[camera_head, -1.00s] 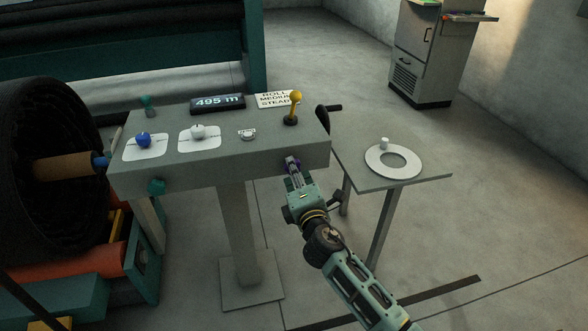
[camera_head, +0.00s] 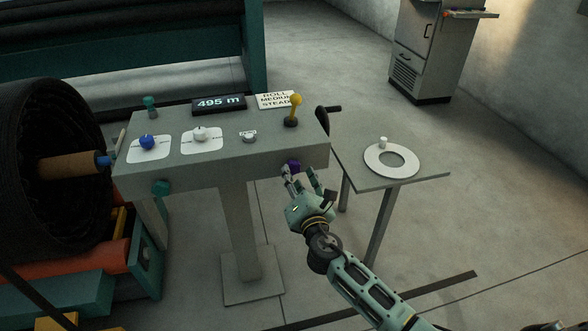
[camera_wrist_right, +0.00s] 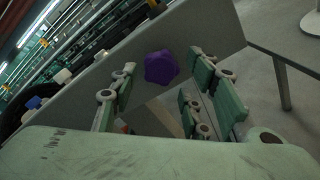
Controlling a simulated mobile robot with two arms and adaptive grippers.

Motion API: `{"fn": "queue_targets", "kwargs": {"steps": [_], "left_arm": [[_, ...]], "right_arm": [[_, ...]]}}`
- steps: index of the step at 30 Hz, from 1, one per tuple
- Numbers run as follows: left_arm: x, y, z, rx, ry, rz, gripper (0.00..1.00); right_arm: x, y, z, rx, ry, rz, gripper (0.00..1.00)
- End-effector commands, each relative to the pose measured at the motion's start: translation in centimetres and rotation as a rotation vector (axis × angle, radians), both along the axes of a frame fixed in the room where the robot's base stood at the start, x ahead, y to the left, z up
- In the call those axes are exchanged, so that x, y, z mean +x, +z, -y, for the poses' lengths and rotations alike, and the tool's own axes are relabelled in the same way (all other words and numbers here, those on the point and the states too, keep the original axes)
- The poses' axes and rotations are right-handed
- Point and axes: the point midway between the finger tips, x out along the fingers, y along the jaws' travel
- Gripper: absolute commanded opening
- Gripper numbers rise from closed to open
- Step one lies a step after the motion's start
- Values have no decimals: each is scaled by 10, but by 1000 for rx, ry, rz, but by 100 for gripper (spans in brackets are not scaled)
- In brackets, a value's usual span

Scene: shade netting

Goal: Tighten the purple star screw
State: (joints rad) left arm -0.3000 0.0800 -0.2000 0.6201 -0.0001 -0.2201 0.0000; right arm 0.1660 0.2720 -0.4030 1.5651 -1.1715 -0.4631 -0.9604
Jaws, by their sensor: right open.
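The purple star screw (camera_head: 293,166) sits on the front face of the grey console (camera_head: 215,172), near its right end. In the right wrist view the purple star screw (camera_wrist_right: 161,67) shows as a rounded star knob just beyond the fingers. My right gripper (camera_head: 303,178) is in front of the console at the screw, with its fingers spread. In the right wrist view my right gripper (camera_wrist_right: 160,95) is open, with fingers left and right of the screw's line and nothing held. My left gripper is not in view.
The console top carries a blue knob (camera_head: 148,142), a white knob (camera_head: 200,133), a yellow-topped lever (camera_head: 295,108) and a display (camera_head: 218,103). A small table (camera_head: 415,177) with a white ring (camera_head: 370,165) stands to the right. A big dark roll (camera_head: 40,130) stands left.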

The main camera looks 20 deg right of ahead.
Motion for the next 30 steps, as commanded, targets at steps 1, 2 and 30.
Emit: {"fn": "queue_targets", "kwargs": {"steps": [1,2,30], "left_arm": [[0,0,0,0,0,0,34],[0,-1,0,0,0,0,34],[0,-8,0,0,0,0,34]], "right_arm": [[1,0,0,1,0,0,43],[1,0,0,2,0,0,43],[30,0,2,4,0,0,30]]}}
